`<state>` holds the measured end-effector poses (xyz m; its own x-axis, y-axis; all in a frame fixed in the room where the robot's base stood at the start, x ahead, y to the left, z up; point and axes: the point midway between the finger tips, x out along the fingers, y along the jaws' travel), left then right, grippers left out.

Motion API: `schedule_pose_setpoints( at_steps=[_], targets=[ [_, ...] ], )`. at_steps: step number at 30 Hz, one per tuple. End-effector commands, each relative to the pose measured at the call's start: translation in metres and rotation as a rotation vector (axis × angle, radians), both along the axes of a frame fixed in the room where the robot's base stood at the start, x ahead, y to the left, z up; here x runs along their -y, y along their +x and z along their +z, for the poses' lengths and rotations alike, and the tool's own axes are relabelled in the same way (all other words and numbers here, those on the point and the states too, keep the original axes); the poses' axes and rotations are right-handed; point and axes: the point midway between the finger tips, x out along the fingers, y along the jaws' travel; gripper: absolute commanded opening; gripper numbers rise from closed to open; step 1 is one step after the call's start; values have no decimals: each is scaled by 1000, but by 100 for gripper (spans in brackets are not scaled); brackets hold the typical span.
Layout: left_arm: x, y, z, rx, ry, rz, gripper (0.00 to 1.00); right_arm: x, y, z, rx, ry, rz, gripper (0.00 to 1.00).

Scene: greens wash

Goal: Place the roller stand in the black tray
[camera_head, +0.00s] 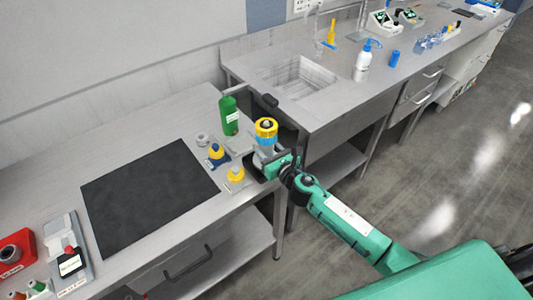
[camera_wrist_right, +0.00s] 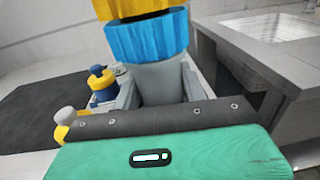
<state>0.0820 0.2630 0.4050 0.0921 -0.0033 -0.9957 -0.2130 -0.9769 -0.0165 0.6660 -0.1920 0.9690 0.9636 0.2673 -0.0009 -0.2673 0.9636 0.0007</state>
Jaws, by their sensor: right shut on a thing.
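A grey, tapering piece with a blue ring and a yellow ring on top (camera_head: 266,132), which looks like the roller stand, is upright between my right gripper's (camera_head: 266,160) fingers. In the right wrist view its grey body (camera_wrist_right: 162,85) fills the space between the fingers (camera_wrist_right: 162,90). The flat black rectangle on the left bench (camera_head: 145,195), seemingly the black tray, has a clear surface; I cannot tell if it has a rim. It lies left of my right gripper, and partly shows in the wrist view (camera_wrist_right: 35,115). My left gripper is out of view.
A sink (camera_head: 297,77) is behind, to the right.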

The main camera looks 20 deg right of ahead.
Motion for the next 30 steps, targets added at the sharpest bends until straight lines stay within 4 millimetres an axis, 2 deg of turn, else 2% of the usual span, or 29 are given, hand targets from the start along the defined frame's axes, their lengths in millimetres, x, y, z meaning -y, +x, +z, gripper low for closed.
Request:
schedule_pose_setpoints(
  at_steps=[1, 4, 16, 17, 20, 30],
  targets=[
    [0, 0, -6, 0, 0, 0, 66, 0, 0, -9, 0, 4, -3, 6],
    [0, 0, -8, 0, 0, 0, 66, 0, 0, -17, 0, 2, -2, 6],
    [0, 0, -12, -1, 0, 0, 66, 0, 0, -21, 2, 1, 0, 6],
    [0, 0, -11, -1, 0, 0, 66, 0, 0, -22, 0, 0, -1, 45],
    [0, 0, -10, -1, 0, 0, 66, 0, 0, -21, 0, 0, -1, 64],
    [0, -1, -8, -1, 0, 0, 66, 0, 0, -19, 0, 0, -1, 64]
  ],
)
